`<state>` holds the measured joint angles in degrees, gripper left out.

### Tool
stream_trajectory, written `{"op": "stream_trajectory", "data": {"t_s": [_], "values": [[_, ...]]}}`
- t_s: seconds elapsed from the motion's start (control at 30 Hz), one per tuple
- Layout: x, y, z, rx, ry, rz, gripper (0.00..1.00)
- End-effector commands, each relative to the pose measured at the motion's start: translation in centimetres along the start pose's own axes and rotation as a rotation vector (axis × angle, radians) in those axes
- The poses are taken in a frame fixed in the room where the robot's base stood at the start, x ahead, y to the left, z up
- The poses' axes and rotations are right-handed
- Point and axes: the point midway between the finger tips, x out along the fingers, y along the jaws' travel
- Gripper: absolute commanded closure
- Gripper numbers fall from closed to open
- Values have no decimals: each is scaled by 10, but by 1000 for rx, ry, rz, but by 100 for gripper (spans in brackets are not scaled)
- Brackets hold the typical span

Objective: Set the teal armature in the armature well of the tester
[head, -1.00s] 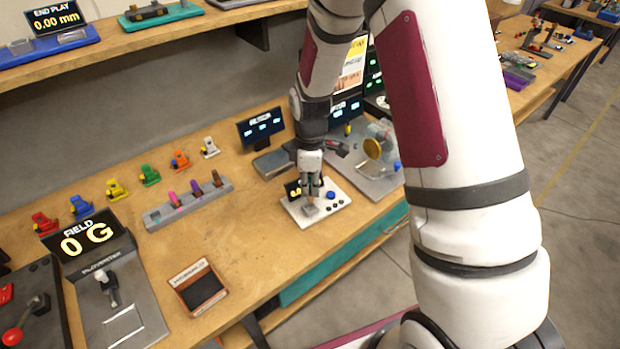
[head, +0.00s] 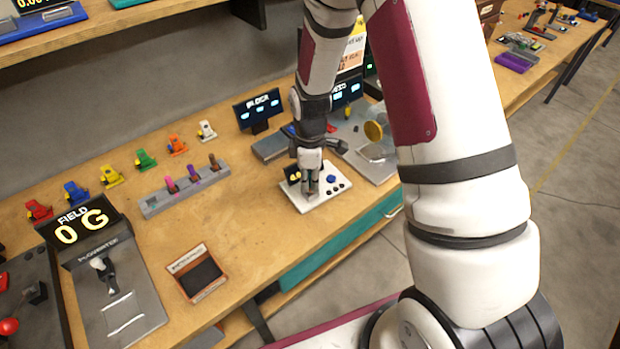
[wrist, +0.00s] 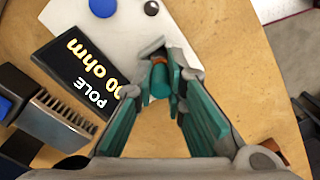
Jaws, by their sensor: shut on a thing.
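The tester (head: 325,198) is a white board on the bench in the head view, with a blue button, dark knobs and a small black display. Its white board (wrist: 190,15) and the display (wrist: 80,75) reading "POLE" and ohm also show in the wrist view. My gripper (head: 311,187) points down over the tester's left part. In the wrist view my gripper (wrist: 160,85) is shut on the small teal armature (wrist: 159,84), which has a copper-coloured part. A grey block (wrist: 170,48), seemingly the well, lies at the fingertips. Whether the armature is inside it is hidden.
A grey rack (head: 185,188) with several coloured pieces stands left of the tester. A dark framed pad (head: 197,273) and the gaussmeter (head: 115,290) lie farther left. A display (head: 259,108) stands behind. The bench between rack and tester is clear.

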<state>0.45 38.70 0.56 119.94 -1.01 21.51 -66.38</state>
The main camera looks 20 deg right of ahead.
Motion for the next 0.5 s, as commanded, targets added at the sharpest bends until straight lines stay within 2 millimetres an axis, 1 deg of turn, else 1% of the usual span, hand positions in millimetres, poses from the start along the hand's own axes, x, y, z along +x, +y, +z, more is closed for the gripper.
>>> {"op": "stream_trajectory", "data": {"t_s": [0.5], "values": [[3,0,0,-1,0,0,100]]}}
